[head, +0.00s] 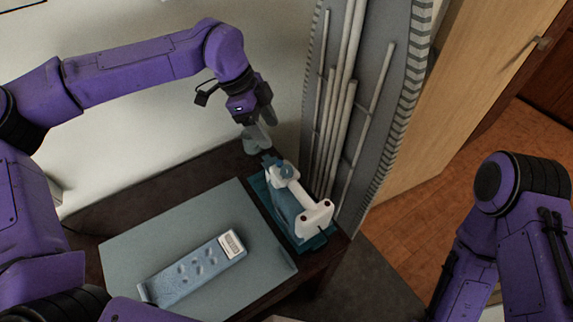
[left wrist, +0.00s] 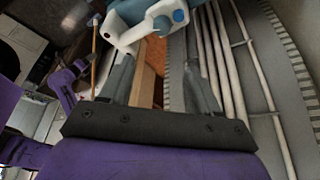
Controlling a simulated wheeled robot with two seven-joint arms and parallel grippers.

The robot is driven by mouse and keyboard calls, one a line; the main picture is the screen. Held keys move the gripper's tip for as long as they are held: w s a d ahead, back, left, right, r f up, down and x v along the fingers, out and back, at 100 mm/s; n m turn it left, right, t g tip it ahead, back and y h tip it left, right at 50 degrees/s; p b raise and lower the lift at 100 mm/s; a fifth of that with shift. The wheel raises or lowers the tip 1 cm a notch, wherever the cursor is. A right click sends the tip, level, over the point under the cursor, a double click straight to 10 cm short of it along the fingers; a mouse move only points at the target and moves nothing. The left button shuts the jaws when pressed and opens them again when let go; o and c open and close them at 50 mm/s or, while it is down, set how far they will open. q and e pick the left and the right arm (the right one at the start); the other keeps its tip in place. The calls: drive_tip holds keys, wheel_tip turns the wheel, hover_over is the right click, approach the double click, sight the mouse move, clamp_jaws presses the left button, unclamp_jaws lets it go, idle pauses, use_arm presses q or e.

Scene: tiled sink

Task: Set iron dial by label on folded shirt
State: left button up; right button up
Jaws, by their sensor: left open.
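The iron (head: 283,200), blue-teal with a white handle, rests on a teal base (head: 316,242) at the right of the dark table. A round blue dial (head: 285,169) sits near its rear end. The iron's white and blue body (left wrist: 125,32) and blue round parts (left wrist: 179,16) show at the top of the left wrist view. The folded shirt (head: 190,272) is a narrow blue-grey strip with a white printed label (head: 231,244), too small to read. My left gripper (head: 257,140) is open and empty, just behind the iron and apart from it. My right gripper is out of view.
The shirt lies on a grey-blue board (head: 150,240). A grey ironing board with pale legs (head: 340,100) stands upright close to the right of the iron. A wooden door (head: 450,110) is beyond it. A pale wall is behind the table.

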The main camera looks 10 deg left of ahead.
sight(286, 169)
use_arm(q)
drive_tip(key=x, duration=0.9)
drive_tip(key=a+x, duration=0.1)
drive_tip(key=x, duration=0.3)
drive_tip(key=shift+f, duration=0.4)
drive_tip(key=c, duration=1.1)
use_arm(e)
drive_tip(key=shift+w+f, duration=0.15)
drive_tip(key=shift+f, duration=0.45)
